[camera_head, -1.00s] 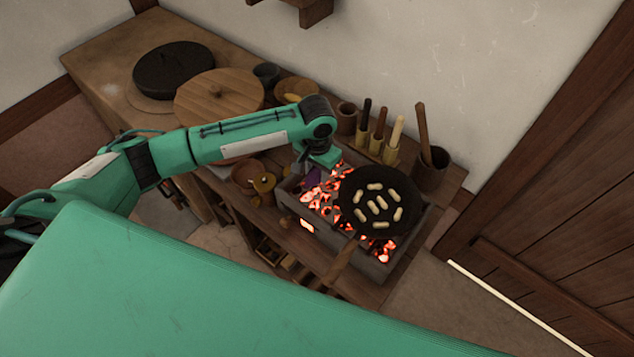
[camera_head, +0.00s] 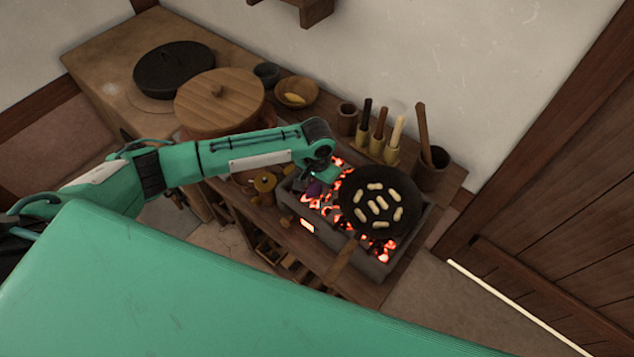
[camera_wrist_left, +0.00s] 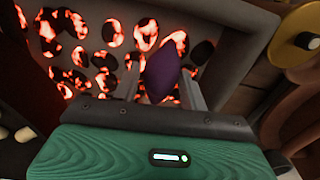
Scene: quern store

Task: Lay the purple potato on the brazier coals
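The purple potato (camera_wrist_left: 163,72) sits between the two fingers of my left gripper (camera_wrist_left: 162,80) in the left wrist view, and the gripper is shut on it. In the head view the potato (camera_head: 314,188) shows just below my left gripper (camera_head: 316,186), at the left end of the brazier (camera_head: 394,262). Glowing coals (camera_wrist_left: 84,58) lie beneath and beside the potato. I cannot tell whether it touches them. My right gripper is not in view.
A black pan (camera_head: 357,214) with several pale pieces covers the brazier's right part. A lidded wooden pot (camera_head: 218,97), a bowl (camera_head: 297,90) and upright tools (camera_head: 380,135) stand behind.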

